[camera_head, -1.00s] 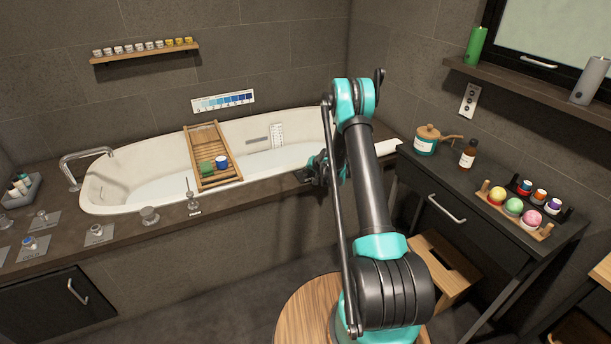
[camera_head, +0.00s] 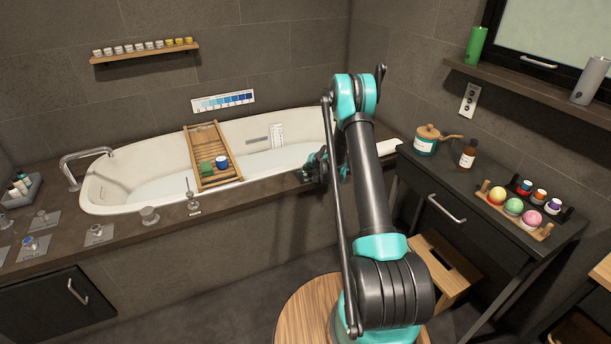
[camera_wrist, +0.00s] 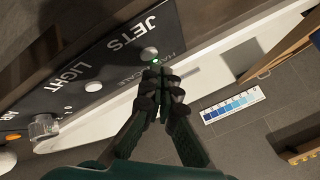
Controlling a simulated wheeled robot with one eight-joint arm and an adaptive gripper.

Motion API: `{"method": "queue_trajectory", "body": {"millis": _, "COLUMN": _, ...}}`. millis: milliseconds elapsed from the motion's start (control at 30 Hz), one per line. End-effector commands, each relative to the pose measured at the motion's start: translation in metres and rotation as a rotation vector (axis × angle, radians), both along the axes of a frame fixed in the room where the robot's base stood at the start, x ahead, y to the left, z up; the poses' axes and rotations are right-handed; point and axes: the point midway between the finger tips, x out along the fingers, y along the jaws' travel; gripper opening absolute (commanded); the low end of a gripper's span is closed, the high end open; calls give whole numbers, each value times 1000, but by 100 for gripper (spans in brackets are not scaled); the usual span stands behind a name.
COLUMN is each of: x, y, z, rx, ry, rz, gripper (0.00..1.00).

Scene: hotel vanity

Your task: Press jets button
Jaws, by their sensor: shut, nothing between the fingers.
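The jets button (camera_wrist: 148,54) is a small round pale button beside the printed word JETS on a dark panel (camera_wrist: 100,68) in the wrist view. A small green glow shows at its edge nearest my fingers. My gripper (camera_wrist: 161,77) is shut and empty. Its fingertips are just below the button in the picture; I cannot tell whether they touch it. In the head view my gripper (camera_head: 315,168) is at the right part of the tub's front rim, and the button cannot be made out there.
A LIGHT button (camera_wrist: 92,86) and a knob (camera_wrist: 43,126) are on the same panel. The bathtub (camera_head: 110,190) holds water, with a wooden caddy (camera_head: 205,140) across it. The dark vanity table (camera_head: 440,178) stands to the right.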

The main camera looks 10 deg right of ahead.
Motion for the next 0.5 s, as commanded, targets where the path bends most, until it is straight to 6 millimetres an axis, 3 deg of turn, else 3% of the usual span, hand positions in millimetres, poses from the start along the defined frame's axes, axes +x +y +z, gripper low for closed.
{"method": "queue_trajectory", "body": {"millis": 167, "x": 0, "y": 0, "z": 5, "rx": 0, "ry": 0, "rz": 0, "gripper": 0}}
{"method": "queue_trajectory", "body": {"millis": 500, "x": 0, "y": 0, "z": 35, "rx": 0, "ry": 0, "rz": 0, "gripper": 0}}
